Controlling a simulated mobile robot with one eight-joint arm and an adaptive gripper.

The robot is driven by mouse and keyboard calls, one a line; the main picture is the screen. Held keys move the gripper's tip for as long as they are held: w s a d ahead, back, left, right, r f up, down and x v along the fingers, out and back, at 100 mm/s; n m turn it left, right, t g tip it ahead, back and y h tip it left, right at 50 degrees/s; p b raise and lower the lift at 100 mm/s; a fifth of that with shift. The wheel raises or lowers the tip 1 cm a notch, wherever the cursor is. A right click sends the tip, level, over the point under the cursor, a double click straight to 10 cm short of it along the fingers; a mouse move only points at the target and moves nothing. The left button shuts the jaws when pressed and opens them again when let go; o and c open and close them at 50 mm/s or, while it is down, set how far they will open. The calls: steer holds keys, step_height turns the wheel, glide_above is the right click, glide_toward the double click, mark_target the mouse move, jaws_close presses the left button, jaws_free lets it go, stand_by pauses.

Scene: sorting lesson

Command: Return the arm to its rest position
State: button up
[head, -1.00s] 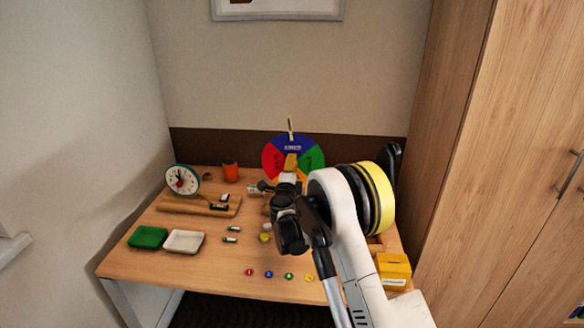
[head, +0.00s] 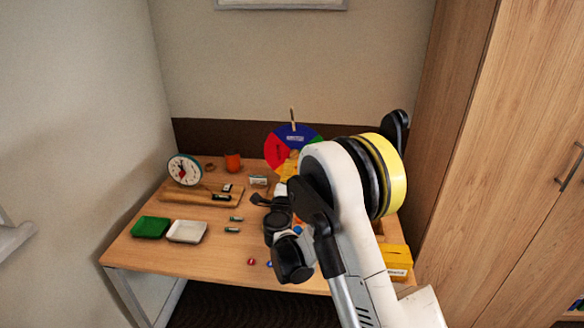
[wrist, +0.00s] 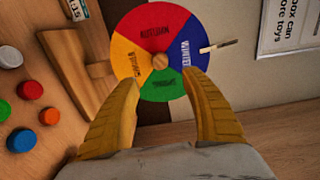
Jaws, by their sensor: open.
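My gripper (wrist: 157,82) is open in the wrist view, its two yellow-brown fingers apart with nothing between them. Beyond the fingertips is a round season wheel (wrist: 155,28) with red, blue, green and yellow parts. In the head view the wheel (head: 277,149) stands at the back of the table, partly hidden by my arm. My arm (head: 330,190) is bent over the right half of the table (head: 215,262). The fingers are hard to make out in the head view.
A clock (head: 184,170), an orange cup (head: 233,161), a wooden board (head: 180,197), a green tray (head: 150,227) and a white tray (head: 186,231) stand on the left. A yellow box (head: 397,258) is at the right edge, near a tall cabinet (head: 510,150). Coloured discs (wrist: 30,90) lie left in the wrist view.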

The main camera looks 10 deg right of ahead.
steer(key=shift+s+a, duration=0.1)
steer(key=shift+s, duration=0.25)
steer(key=shift+r, duration=0.1)
